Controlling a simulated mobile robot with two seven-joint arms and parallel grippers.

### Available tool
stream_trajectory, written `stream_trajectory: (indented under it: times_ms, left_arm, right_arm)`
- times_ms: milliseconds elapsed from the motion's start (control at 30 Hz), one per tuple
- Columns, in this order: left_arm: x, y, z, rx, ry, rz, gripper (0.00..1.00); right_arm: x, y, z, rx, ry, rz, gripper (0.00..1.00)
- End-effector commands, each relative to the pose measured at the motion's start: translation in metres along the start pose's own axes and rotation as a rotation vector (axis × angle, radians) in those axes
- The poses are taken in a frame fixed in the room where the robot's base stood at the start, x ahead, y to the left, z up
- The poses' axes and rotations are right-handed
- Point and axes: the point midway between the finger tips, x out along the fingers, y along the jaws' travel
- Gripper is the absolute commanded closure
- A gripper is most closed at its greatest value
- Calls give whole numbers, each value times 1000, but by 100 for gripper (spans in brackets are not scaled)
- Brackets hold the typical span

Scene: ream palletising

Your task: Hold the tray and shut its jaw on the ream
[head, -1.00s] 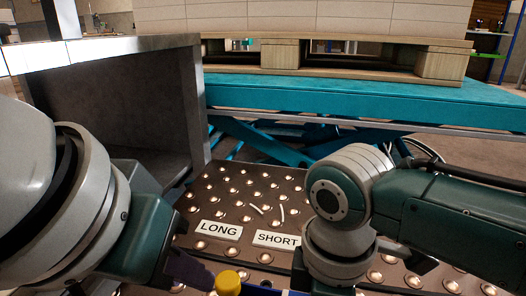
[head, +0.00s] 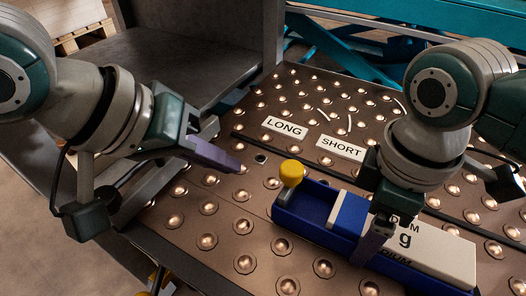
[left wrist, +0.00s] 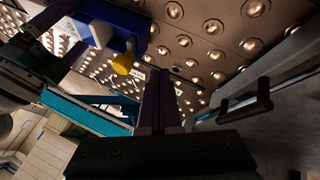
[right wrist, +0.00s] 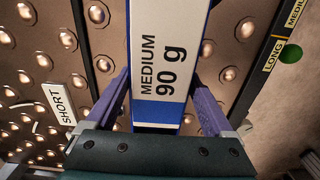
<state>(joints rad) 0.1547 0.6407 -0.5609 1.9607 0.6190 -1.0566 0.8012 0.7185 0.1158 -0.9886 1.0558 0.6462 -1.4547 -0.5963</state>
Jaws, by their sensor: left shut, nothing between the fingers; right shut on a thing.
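The blue tray (head: 315,212) lies on the ball-studded table, with a yellow knob (head: 291,172) at its left end and a pale crossbar (head: 338,208) near it. The white ream (head: 430,250), marked MEDIUM 90 g, lies in the tray right of the crossbar. It also shows in the right wrist view (right wrist: 165,45). My right gripper (right wrist: 162,90) is shut with its purple fingers on either side of the ream. My left gripper (head: 238,166) is shut and empty, left of the knob and apart from it. The knob also shows in the left wrist view (left wrist: 123,63).
LONG (head: 285,128) and SHORT (head: 340,148) labels lie on the table behind the tray. A grey cabinet (head: 190,60) stands at the back left. A teal lift frame (head: 350,45) is behind. The table left of and in front of the tray is clear.

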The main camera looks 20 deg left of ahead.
Motion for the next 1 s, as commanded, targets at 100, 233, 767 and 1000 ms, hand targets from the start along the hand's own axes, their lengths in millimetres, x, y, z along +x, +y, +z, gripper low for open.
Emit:
stream_trajectory:
  times_ms: [100,233,767,1000]
  left_arm:
    - [18,9,-1,2,1,5,100]
    - [26,25,-1,2,2,3,100]
    - [32,36,0,2,1,-1,100]
    - [42,70,17,1,-4,7,100]
  right_arm:
    - [-1,0,0,0,1,1,80]
    - [-1,0,0,0,1,1,80]
    - [-1,0,0,0,1,1,80]
    - [-1,0,0,-1,1,1,80]
